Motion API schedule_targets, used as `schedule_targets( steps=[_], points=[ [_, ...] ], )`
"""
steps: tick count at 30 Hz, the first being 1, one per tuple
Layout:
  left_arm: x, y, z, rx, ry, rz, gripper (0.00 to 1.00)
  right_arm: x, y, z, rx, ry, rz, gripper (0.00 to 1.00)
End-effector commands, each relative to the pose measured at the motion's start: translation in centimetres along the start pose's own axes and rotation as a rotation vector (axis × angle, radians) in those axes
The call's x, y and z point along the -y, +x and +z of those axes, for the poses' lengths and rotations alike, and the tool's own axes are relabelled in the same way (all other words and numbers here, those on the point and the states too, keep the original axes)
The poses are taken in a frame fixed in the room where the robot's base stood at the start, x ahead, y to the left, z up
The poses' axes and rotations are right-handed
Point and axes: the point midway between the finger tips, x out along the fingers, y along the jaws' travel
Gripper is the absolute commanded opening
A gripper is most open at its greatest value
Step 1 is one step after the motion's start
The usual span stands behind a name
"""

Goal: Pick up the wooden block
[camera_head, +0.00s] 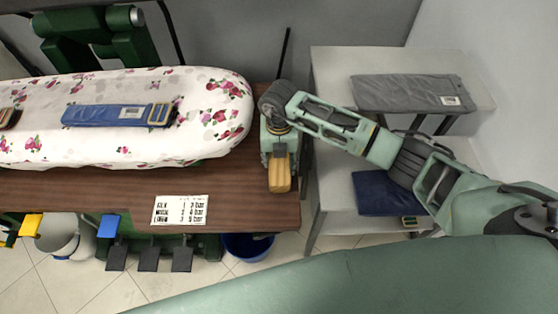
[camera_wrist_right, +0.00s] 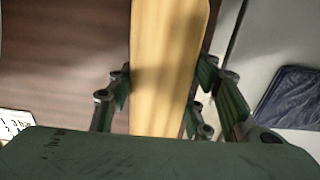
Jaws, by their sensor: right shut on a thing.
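The wooden block (camera_head: 280,178) is a pale yellow-brown, long piece at the right end of the brown table. My right gripper (camera_head: 279,152) is above the table's right edge, shut on the block, with the block's near end sticking out toward me. In the right wrist view the block (camera_wrist_right: 166,60) runs lengthwise between the two green fingers, one on each side. I cannot tell whether the block touches the table top or is held just above it. My left gripper is not in view.
The brown table (camera_head: 100,190) carries a floral ironing board (camera_head: 215,85) with a folded blue garment (camera_head: 105,115) and a printed card (camera_head: 180,210). To the right, a grey shelf (camera_head: 335,65) holds folded grey cloth (camera_head: 410,93) and dark blue cloth (camera_head: 385,193). A blue bucket (camera_head: 247,247) stands below.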

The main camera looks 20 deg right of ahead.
Motion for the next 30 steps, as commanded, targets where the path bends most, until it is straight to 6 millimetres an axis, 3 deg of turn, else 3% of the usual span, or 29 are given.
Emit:
schedule_targets(
  steps=[4, 14, 21, 30],
  points=[
    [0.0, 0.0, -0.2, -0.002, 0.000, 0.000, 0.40, -0.1, -0.1, 0.1, 0.002, 0.000, 0.002, 0.10],
    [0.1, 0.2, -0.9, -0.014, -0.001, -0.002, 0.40, -0.1, -0.5, 0.1, 0.003, 0.000, 0.002, 0.10],
    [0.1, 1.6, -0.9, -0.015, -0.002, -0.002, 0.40, -0.1, -3.7, 0.3, 0.009, -0.002, 0.004, 0.10],
    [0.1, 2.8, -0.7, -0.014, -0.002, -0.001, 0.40, 0.8, -7.6, -6.0, 0.004, -0.005, 0.003, 0.10]
  ],
)
